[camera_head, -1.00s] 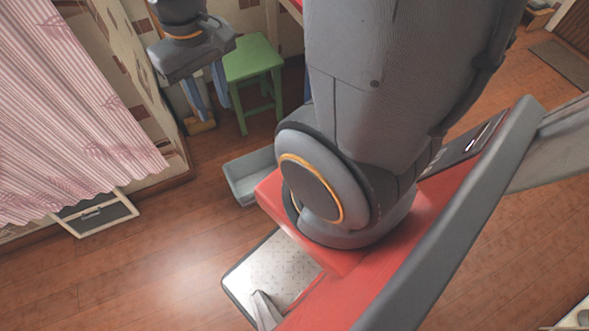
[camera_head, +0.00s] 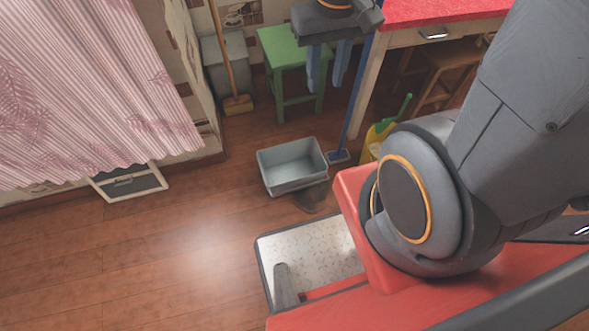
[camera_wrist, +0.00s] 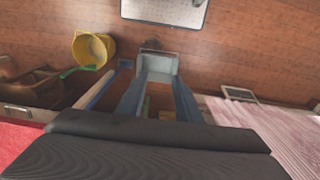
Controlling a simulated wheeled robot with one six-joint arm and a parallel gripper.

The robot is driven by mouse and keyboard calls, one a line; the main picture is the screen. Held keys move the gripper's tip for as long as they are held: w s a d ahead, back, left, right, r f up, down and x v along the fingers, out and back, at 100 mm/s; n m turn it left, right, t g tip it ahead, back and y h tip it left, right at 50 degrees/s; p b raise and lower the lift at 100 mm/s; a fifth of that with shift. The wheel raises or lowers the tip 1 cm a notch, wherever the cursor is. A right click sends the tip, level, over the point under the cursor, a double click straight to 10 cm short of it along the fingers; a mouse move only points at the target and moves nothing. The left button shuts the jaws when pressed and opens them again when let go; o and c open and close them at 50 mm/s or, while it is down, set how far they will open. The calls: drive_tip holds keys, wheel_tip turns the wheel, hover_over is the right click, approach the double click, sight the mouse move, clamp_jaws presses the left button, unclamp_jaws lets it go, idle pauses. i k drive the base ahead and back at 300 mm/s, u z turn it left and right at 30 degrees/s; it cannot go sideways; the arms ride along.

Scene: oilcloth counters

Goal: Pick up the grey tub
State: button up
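The grey tub (camera_head: 283,180) is an open rectangular box standing on the wooden floor in front of the green stool. My gripper (camera_head: 325,88) hangs above and beyond it at the top of the head view, with its two blue-grey fingers apart and nothing between them. In the wrist view the tub (camera_wrist: 158,66) shows just beyond the fingertips, and my gripper (camera_wrist: 155,98) frames it from both sides. The fingers look apart from the tub. The tub looks empty.
A green stool (camera_head: 284,53) stands against the wall, with a grey bin (camera_head: 222,72) and a broom at its left. A yellow bucket (camera_wrist: 92,50) and a blue-handled mop (camera_head: 357,95) are right of the tub in the head view. Floor left of the tub is clear.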

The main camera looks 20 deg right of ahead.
sight(288, 167)
drive_tip(key=z, duration=3.15)
drive_tip(key=k, duration=1.3)
drive_tip(key=u, duration=0.85)
